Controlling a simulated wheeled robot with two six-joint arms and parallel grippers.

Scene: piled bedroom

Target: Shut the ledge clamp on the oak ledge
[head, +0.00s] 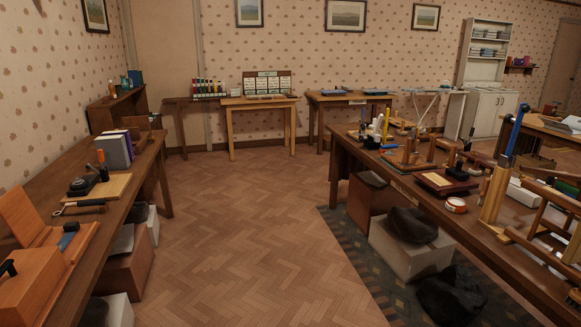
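Neither of my grippers shows in the head view. I cannot pick out the ledge clamp or the oak ledge with certainty.
A long table (400,178) on the right is crowded with tools and wooden frames. A cluttered bench (75,222) runs along the left. Boxes and dark bags (452,294) lie on the floor by the right table. The parquet aisle (245,230) between is clear.

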